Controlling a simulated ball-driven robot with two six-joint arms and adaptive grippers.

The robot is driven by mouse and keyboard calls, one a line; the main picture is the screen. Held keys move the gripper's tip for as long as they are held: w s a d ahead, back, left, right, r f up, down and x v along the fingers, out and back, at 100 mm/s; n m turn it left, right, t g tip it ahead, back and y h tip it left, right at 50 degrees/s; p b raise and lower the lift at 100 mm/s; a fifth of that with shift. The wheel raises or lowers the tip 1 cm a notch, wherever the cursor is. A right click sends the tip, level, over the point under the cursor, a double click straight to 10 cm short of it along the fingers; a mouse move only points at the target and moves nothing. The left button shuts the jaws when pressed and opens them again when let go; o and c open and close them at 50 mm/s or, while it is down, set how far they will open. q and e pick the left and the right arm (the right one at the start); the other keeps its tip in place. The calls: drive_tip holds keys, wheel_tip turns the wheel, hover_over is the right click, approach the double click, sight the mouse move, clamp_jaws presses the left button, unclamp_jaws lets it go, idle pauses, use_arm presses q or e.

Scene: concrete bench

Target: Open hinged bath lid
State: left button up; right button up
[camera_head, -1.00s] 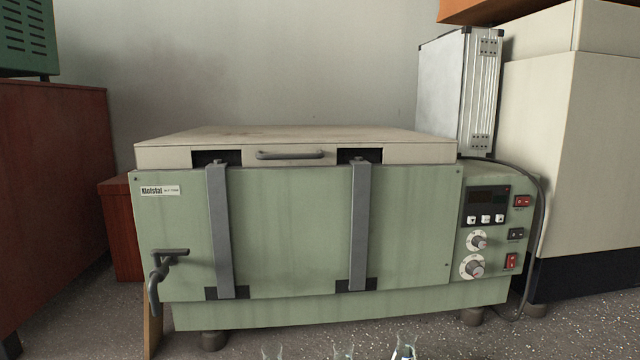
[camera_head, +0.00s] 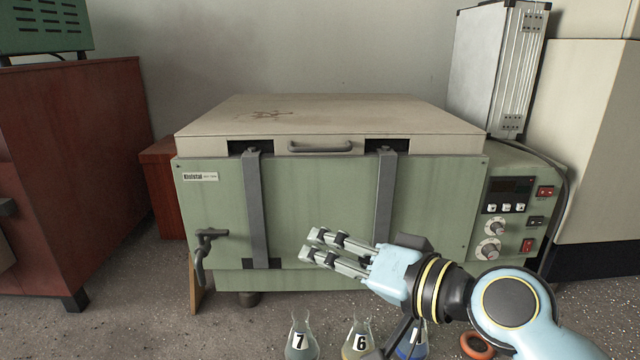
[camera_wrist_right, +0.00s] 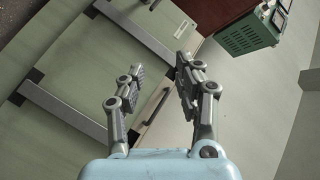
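The bath is a green box with a flat beige lid (camera_head: 330,116) lying closed on top. A dark handle (camera_head: 320,147) sits on the lid's front edge, and it also shows in the right wrist view (camera_wrist_right: 158,106). Two grey vertical straps (camera_head: 256,205) run down the front. My right gripper (camera_head: 308,246) is in front of the bath's lower front face, below the handle, fingers pointing left. In the right wrist view its two fingers (camera_wrist_right: 157,80) are apart with nothing held between them. My left gripper is not in view.
Numbered flasks (camera_head: 301,338) stand at the front edge below my right arm, with an orange ring (camera_head: 476,345) beside them. A tap (camera_head: 207,250) juts from the bath's lower left. A silver case (camera_head: 497,70) stands behind right; a red-brown cabinet (camera_head: 75,170) stands left.

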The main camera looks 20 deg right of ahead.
sight(320, 151)
drive_tip(key=w+d+r+m+t+h, duration=0.1)
drive_tip(key=w+r+m+t, duration=0.1)
drive_tip(key=w+m, duration=0.2)
drive_tip(key=w+d+r+m+t+h, duration=0.2)
drive_tip(key=w+r+m, duration=0.1)
drive_tip(key=w, duration=0.5)
drive_tip(key=w+d+r+m+t+h, duration=0.2)
drive_tip(key=w+m, duration=0.2)
drive_tip(key=w, duration=0.3)
drive_tip(key=shift+r+m+p, duration=0.15)
drive_tip(key=shift+m+p, duration=0.15)
drive_tip(key=shift+w+a+r, duration=0.1)
drive_tip(key=shift+w+a, duration=0.05)
drive_tip(key=shift+w, duration=0.5)
clamp_jaws()
